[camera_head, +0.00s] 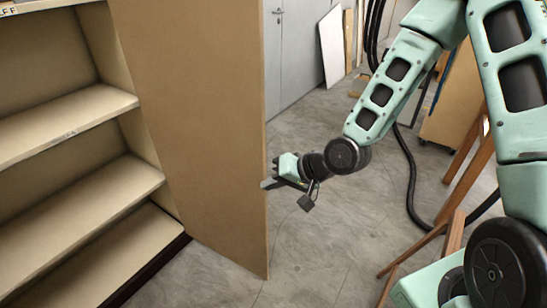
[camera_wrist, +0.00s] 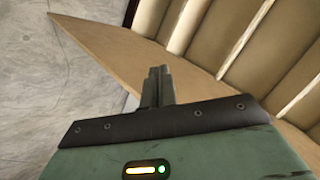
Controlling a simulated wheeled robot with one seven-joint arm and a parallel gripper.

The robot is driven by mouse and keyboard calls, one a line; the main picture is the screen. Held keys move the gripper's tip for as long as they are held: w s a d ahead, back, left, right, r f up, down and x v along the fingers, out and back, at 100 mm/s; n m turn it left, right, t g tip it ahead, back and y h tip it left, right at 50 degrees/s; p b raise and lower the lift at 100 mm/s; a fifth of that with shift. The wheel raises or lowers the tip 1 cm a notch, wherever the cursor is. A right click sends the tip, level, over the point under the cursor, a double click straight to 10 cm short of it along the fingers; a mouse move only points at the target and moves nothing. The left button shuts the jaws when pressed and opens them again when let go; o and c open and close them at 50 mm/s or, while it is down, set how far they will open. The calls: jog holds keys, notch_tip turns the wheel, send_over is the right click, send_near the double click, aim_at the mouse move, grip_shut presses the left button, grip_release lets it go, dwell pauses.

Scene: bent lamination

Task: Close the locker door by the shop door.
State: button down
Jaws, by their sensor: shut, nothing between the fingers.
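The locker (camera_head: 75,118) is an open tan cabinet with several shelves at the left of the head view. Its plain tan door (camera_head: 195,120) stands wide open, joined at the locker's right side. My gripper (camera_head: 267,183) is shut and empty, with its fingertips at the door's free edge. In the wrist view my gripper's closed fingers (camera_wrist: 158,85) show against the tan door (camera_wrist: 105,45), with the locker's shelves (camera_wrist: 235,35) beyond it. I cannot tell whether the fingers touch the door.
A grey double door (camera_head: 292,50) with a handle is in the back wall. A white panel (camera_head: 332,48) leans near it. A black hose (camera_head: 411,185) and wooden legs (camera_head: 450,215) stand at the right. Grey floor (camera_head: 320,245) is clear between the door and the legs.

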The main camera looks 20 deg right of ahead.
jog(key=w+d+m+t+h+b, duration=0.1)
jog(key=w+d+m+t+b, duration=0.3)
jog(key=w+d+m+t, duration=0.55)
jog(key=w+a+m+p, duration=0.2)
jog(key=w+a+p, duration=0.1)
jog(key=w+a, duration=0.1)
jog(key=shift+w+a+f, duration=0.15)
jog(key=shift+w, duration=0.2)
jog(key=shift+t, duration=0.35)
